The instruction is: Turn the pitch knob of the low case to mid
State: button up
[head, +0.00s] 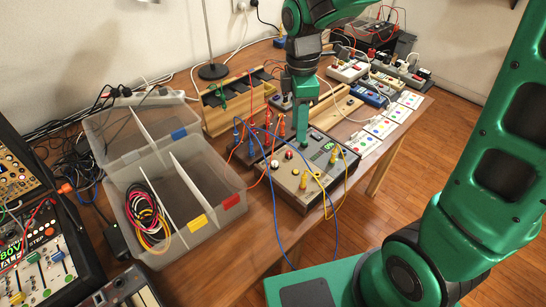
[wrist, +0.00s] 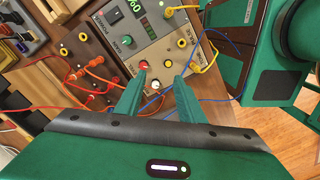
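The lettering is too small for me to tell which knob is pitch. My gripper (head: 304,143) points down over the panel.
A brown patch panel (wrist: 85,75) with orange and red leads adjoins the case. Blue and yellow cables loop over the grey panel. A clear divided bin (head: 180,170) with coiled cables stands at left. Power strips and cards (head: 380,127) lie on the right.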

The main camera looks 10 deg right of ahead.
aim_at(274, 162)
jog(key=w+a+f+n, duration=0.1)
jog(key=a+f+n, duration=0.1)
jog(key=a+n, duration=0.3)
jog(key=shift+m, duration=0.6)
jog(key=f, duration=0.7)
jog(key=a+f, duration=0.1)
jog(key=f, duration=0.2)
jog(key=shift+f, duration=0.15)
grip_shut()
